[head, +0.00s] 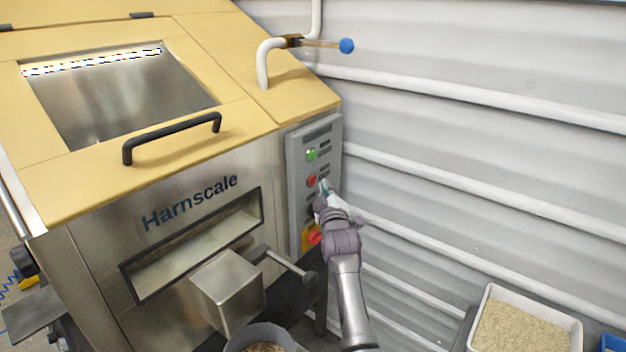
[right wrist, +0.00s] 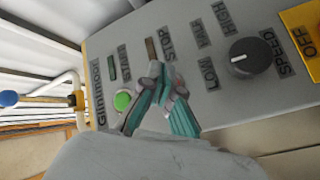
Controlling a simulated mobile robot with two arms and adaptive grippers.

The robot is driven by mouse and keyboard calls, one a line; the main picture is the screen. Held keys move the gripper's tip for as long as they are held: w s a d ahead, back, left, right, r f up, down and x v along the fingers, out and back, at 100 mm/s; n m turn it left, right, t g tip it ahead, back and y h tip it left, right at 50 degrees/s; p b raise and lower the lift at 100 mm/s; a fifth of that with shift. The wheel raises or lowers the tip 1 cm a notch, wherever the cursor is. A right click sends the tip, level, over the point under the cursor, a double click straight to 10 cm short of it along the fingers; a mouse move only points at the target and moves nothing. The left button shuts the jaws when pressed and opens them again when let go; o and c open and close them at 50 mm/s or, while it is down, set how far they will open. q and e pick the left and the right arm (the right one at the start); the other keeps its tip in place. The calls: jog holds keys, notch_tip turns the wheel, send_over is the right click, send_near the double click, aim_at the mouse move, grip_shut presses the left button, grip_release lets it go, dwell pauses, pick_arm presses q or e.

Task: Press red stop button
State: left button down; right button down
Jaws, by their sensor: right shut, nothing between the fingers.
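The red stop button (head: 311,181) sits on the grey control panel (head: 296,150), below the green button (head: 311,154). My right gripper (head: 323,186) is shut and empty, its fingertips just right of the red button in the head view. In the right wrist view the shut fingertips (right wrist: 156,75) lie in front of the spot beneath the STOP label (right wrist: 166,45) and hide the red button. I cannot tell whether they touch it. The green button (right wrist: 123,101) shows beside the fingers. My left gripper is not in view.
A black speed knob (right wrist: 251,57) and a yellow OFF plate (right wrist: 302,28) share the panel. A lever with a dark knob (head: 311,279) sticks out below. A blue-handled valve (head: 346,45) is above. A tray of grain (head: 483,305) stands lower right, near the corrugated wall.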

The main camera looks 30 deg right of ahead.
jog(key=s+p, duration=0.1)
jog(key=s+d, duration=0.1)
jog(key=s+p, duration=0.1)
jog(key=s, duration=0.1)
jog(key=shift+d+r+p, duration=0.1)
jog(key=shift+d+p, duration=0.2)
jog(key=shift+d, duration=0.05)
dwell(0.5)
